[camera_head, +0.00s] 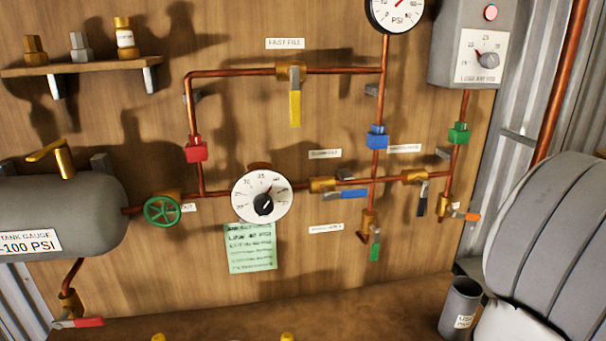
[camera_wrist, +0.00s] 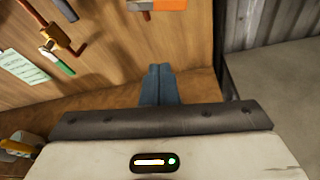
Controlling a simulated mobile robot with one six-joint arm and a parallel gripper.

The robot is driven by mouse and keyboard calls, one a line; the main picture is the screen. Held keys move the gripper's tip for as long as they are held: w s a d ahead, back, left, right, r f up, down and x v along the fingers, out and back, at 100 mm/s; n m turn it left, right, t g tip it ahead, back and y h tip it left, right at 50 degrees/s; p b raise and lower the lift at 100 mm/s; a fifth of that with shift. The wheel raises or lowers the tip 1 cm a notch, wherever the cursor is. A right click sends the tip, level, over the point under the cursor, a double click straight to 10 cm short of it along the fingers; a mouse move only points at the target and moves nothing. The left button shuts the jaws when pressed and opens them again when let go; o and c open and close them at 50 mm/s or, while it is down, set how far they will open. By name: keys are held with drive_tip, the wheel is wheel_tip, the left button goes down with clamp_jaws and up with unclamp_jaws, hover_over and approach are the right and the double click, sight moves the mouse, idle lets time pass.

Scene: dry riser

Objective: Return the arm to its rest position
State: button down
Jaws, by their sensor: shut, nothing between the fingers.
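My gripper (camera_wrist: 160,70) shows in the wrist view as two blue-grey fingers pressed together, with nothing between them. It points toward the wooden panel and bench and touches nothing that I can see. The dark bar and white housing behind the fingers are mine. In the head view the fingers do not show. A large grey ribbed part at the lower right looks like my arm, and it hides what lies behind it.
The wooden panel (camera_head: 330,250) carries copper pipes, several valves, a white dial (camera_head: 262,196) and a pressure gauge (camera_head: 397,8). A grey tank (camera_head: 60,215) is at left, a regulator box (camera_head: 470,45) at upper right. A grey cup (camera_head: 460,305) stands on the bench (camera_head: 370,310) near my arm.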

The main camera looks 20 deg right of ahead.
drive_tip(key=w+a+f+n+g+y, duration=0.2)
drive_tip(key=a+n, duration=0.3)
drive_tip(key=a, duration=0.3)
drive_tip(key=w+a+f+n+g+y, duration=0.1)
drive_tip(key=w+a+n+g+y, duration=0.15)
drive_tip(key=a+n, duration=0.35)
drive_tip(key=w+a+f+n+g+y, duration=0.1)
drive_tip(key=w+a+f+n+g, duration=0.15)
drive_tip(key=a+n, duration=0.45)
drive_tip(key=s+a+f+n+g+h, duration=0.1)
drive_tip(key=s+a+n+g+h, duration=0.1)
drive_tip(key=a+n, duration=0.6)
drive_tip(key=s+a+f+n+g+h, duration=0.1)
drive_tip(key=s+a+n, duration=0.4)
drive_tip(key=n, duration=0.8)
drive_tip(key=a+g+h, duration=0.1)
drive_tip(key=a+h, duration=0.1)
drive_tip(key=a, duration=0.1)
drive_tip(key=shift+s+a+g, duration=0.25)
drive_tip(key=shift+s+g, duration=0.05)
drive_tip(key=shift+f, duration=0.1)
